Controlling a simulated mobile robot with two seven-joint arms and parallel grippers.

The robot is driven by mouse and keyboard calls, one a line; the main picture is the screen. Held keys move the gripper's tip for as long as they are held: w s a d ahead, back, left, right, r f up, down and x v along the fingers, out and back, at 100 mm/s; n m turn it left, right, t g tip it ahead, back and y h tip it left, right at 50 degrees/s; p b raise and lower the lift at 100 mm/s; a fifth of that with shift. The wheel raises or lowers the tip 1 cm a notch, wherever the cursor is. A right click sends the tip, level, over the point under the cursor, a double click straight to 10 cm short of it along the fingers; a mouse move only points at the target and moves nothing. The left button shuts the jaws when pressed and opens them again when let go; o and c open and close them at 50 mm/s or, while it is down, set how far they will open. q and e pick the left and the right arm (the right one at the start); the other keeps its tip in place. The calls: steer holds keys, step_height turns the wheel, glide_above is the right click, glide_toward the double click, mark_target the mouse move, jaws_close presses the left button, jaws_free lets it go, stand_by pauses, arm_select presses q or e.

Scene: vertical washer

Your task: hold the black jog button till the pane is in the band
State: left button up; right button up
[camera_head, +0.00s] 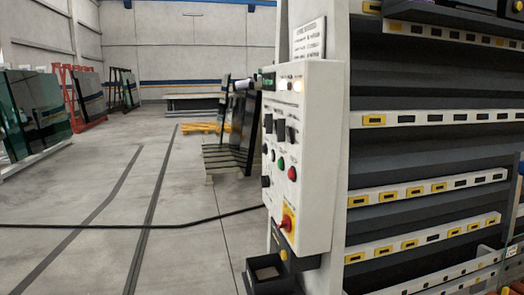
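A white control panel (312,165) is fixed to the washer's grey post, right of the middle. Black buttons sit on its left-facing side, one mid-height (265,148) and one lower (266,181). Their labels are too small to read, so I cannot tell which is the jog button. A green button (281,163), a red button (292,174) and a red knob on a yellow plate (287,222) are beside them. A lamp (297,86) glows near the top. I cannot make out a pane inside the washer or a marked band. Neither gripper is in view.
The washer's roller rails (430,190) fill the right side. A black box (268,272) stands below the panel. A black cable (130,226) crosses the floor. Dark panes (242,125) lean on a rack behind the panel; glass racks (35,110) stand left. Middle floor is mostly clear.

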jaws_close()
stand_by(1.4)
